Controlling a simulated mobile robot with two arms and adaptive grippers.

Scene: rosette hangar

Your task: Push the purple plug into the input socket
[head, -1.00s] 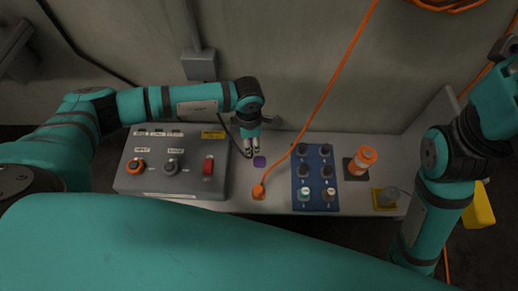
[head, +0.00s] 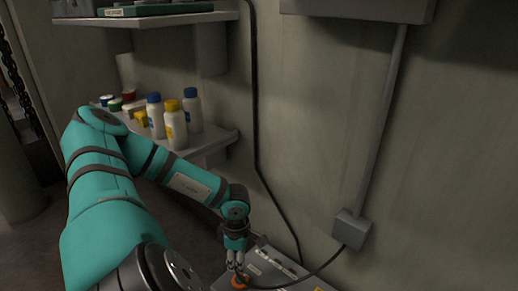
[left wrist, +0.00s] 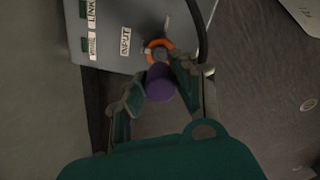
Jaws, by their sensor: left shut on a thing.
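My left gripper (head: 236,268) reaches down over the grey control box (head: 262,262) at the bottom of the head view. In the left wrist view it is shut on the purple plug (left wrist: 160,84), which sits between the two fingers. The orange-ringed input socket (left wrist: 157,46) is just beyond the plug, beside the INPUT label (left wrist: 125,41). The plug's end overlaps the ring's near edge in the picture; I cannot tell whether they touch. The orange ring (head: 240,282) also shows under the fingertips in the head view. My right gripper is out of view.
A black cable (head: 310,274) runs from the gripper area toward a grey wall box (head: 351,229). Shelves with bottles (head: 176,124) stand behind my left arm. The wall is close behind the control box.

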